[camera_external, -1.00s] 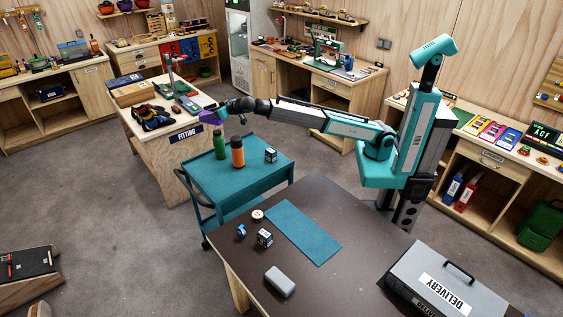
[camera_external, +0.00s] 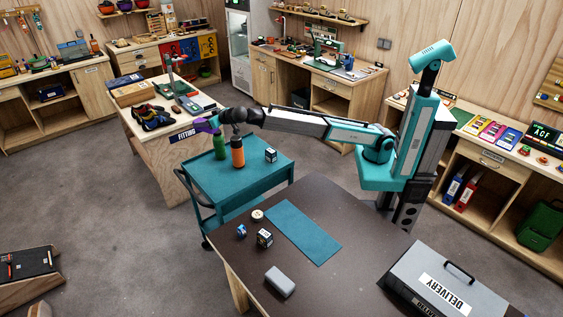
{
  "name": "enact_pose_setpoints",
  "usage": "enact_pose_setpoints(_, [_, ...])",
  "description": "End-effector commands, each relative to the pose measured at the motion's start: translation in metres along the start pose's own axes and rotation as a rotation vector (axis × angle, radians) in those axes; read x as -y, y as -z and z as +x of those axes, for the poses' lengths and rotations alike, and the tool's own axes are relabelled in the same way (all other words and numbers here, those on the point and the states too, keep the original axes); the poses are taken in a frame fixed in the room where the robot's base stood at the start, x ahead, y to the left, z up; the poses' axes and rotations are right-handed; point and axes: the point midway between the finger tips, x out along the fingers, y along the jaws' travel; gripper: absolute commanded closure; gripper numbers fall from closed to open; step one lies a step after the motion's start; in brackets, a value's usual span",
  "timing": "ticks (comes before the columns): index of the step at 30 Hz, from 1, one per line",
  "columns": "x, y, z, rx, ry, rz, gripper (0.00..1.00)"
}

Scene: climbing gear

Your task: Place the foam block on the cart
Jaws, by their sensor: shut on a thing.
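My gripper (camera_external: 215,121) is shut on a purple block, the foam block (camera_external: 203,126), and holds it in the air. The block is small in the picture and partly hidden by the gripper. The teal cart (camera_external: 240,180) stands between the fitting bench and the dark table. The held block appears near the cart's back left corner, above its top; its exact height cannot be told. On the cart top are a green bottle (camera_external: 220,147), an orange bottle (camera_external: 238,153) and a small black-and-white box (camera_external: 271,155).
The fitting bench (camera_external: 165,150) stands close behind the cart at left. The dark table (camera_external: 330,215) in front bears a teal mat (camera_external: 303,232), a grey block (camera_external: 280,281), a small box (camera_external: 265,238) and a delivery case (camera_external: 445,285). The cart top's front right is clear.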

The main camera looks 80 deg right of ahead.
Motion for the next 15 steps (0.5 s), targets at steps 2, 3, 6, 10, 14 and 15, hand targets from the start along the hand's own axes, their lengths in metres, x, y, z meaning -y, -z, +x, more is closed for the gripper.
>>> enact_pose_setpoints(2, [-0.001,-0.013,0.005,0.002,-0.001,-0.001,0.81])
enact_pose_setpoints(3, [-0.001,-0.018,0.007,0.002,-0.001,-0.001,0.81])
enact_pose_setpoints(6, [-0.001,-0.034,0.013,0.003,-0.001,-0.002,0.81])
enact_pose_setpoints(10, [-0.001,-0.061,0.024,0.003,-0.001,-0.003,0.81])
enact_pose_setpoints(14, [-0.001,-0.095,0.038,0.004,-0.001,-0.003,0.81])
enact_pose_setpoints(15, [-0.002,-0.105,0.042,0.003,-0.001,-0.002,0.81])
